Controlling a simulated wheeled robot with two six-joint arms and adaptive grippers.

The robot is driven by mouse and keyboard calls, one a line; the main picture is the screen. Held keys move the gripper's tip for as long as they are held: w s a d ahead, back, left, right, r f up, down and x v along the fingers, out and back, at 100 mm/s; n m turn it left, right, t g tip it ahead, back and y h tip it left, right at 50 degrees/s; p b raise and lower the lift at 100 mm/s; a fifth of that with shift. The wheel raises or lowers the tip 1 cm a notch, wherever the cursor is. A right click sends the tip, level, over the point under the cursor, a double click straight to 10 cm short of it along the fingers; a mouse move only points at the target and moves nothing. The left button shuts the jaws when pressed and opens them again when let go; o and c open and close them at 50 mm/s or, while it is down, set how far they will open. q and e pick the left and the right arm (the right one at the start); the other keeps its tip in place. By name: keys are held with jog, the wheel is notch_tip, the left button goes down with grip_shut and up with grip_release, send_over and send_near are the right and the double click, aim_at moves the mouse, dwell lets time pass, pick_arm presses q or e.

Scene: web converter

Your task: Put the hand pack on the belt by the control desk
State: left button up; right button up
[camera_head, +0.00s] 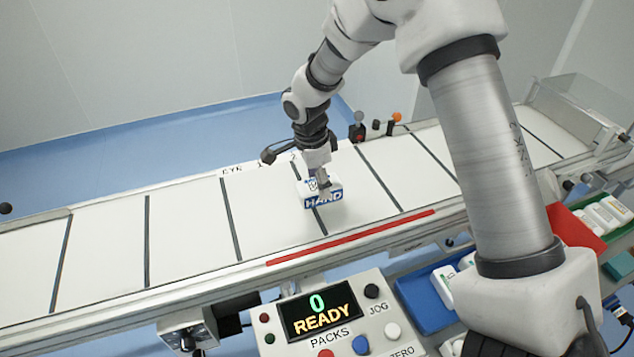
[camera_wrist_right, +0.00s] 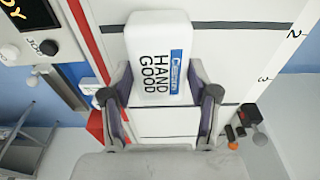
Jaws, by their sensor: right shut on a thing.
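The hand pack (camera_head: 323,201) is white with a blue "HAND" label. In the wrist view the pack (camera_wrist_right: 150,30) reads "HAND GOOD" and sits between the two fingers. My right gripper (camera_head: 321,182) is shut on it from above. The same gripper (camera_wrist_right: 161,88) shows a finger on each side of the pack. The pack is over the white belt (camera_head: 185,230), near a dark cross line, behind the red strip. I cannot tell whether it touches the belt. The control desk (camera_head: 345,315) stands in front of the belt, its screen reading "0 READY". My left gripper is out of view.
A red strip (camera_head: 350,238) runs along the belt's near edge. A blue tray (camera_head: 425,300) with white packs, a red tray (camera_head: 575,228) and a green tray (camera_head: 625,205) stand at the right. Small knobs (camera_head: 376,125) line the far edge. The belt's left part is clear.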

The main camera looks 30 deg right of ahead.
aim_at(312, 184)
jog(key=shift+w+d+f, duration=0.15)
jog(key=shift+w, duration=0.05)
notch_tip(312, 184, down, 3)
jog(key=shift+r+p, duration=0.2)
jog(key=shift+p, duration=0.35)
jog(key=shift+w+f, duration=0.15)
jog(key=shift+f, duration=0.35)
jog(key=o, duration=1.5)
jog(key=shift+r, duration=0.6)
jog(key=r, duration=0.3)
jog(key=a+r+b, duration=0.1)
jog(key=r, duration=0.3)
jog(key=r+b, duration=0.1)
jog(key=r, duration=0.3)
jog(key=shift+a, duration=0.25)
